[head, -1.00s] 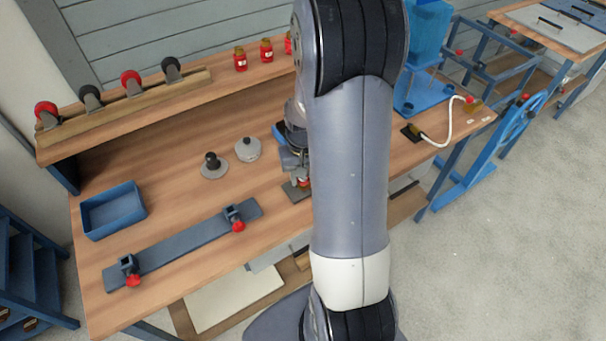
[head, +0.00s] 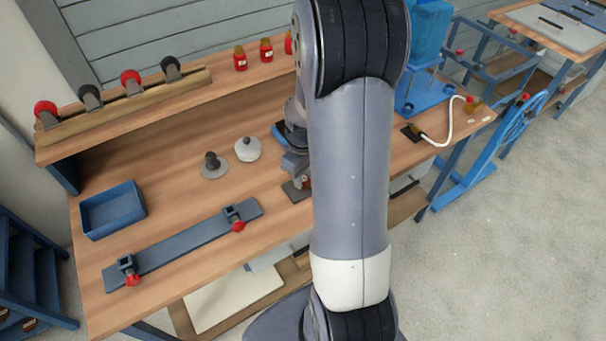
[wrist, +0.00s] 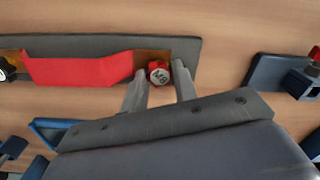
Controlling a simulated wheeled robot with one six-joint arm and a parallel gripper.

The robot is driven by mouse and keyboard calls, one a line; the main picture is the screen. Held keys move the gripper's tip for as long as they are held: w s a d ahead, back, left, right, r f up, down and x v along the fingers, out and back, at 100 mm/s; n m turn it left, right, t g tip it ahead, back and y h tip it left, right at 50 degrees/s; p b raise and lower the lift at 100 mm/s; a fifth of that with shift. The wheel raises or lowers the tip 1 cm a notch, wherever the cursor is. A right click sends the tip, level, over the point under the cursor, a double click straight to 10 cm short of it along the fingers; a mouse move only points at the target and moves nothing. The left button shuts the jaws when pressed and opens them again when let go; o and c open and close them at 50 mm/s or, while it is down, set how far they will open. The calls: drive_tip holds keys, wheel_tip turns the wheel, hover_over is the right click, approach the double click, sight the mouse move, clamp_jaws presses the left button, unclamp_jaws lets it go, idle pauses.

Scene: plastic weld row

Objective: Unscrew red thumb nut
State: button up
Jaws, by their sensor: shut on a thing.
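The red thumb nut (wrist: 159,73), with "M8" on its face, sits near the right end of a dark plate (wrist: 110,43) in the wrist view. A red strip (wrist: 78,68) lies on the same plate to the left of the nut. My gripper (wrist: 160,76) has one finger on each side of the nut and is shut on it. In the head view my gripper (head: 304,182) is low over the dark plate (head: 293,192) on the bench. My arm hides most of this spot there.
On the wooden bench (head: 180,190) are a blue tray (head: 113,211), a long blue-grey bar (head: 185,245) with two red-knobbed clamps, and two round grey pieces. Red jars (head: 266,50) stand on the rear shelf. A blue machine (head: 421,90) stands right of my arm.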

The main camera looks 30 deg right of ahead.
drive_tip(key=n, duration=0.6)
drive_tip(key=shift+n, duration=0.4)
drive_tip(key=n, duration=0.5)
drive_tip(key=o, duration=0.9)
